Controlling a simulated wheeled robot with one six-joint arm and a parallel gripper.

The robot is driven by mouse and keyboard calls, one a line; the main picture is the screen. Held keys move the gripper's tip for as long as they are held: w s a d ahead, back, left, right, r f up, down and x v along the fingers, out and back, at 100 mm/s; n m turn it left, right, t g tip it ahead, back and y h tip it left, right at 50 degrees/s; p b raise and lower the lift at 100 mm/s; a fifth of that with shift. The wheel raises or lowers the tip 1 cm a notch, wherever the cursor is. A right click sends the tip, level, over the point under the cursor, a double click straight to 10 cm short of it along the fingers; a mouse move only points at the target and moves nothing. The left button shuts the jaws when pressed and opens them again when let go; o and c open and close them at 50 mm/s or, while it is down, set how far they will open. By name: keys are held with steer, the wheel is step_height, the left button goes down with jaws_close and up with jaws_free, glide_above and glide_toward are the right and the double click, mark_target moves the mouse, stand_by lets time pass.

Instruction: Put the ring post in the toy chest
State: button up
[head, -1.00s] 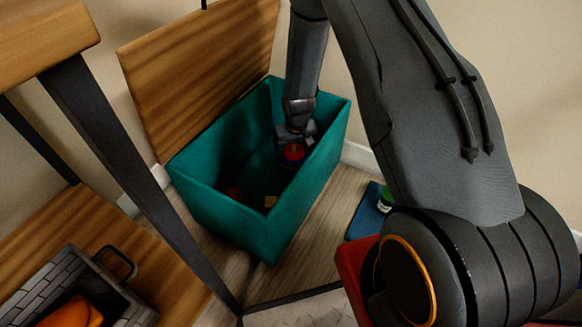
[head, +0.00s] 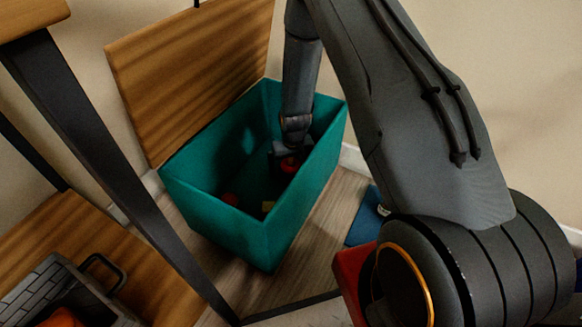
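The teal toy chest (head: 215,210) stands open on the floor in the head view, its wooden lid (head: 190,85) tilted up behind it. My gripper (head: 287,158) reaches down inside the chest near its right wall. A red piece, seemingly the ring post (head: 290,165), is at the gripper's end, below the chest's rim. The gripper seems shut on it, though the fingers are dark and partly hidden. I cannot tell whether the ring post touches the chest floor.
A small red item (head: 230,199) and a yellowish block (head: 267,207) lie in the chest. A dark shelf leg (head: 120,190) stands in front at left. A grey brick-patterned bin (head: 50,290) sits on a wooden shelf. A blue mat (head: 366,222) lies right of the chest.

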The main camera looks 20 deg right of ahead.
step_height(320, 180, up, 12)
steer(key=s+p, duration=0.1)
steer(key=p, duration=0.5)
steer(key=shift+s, duration=0.4)
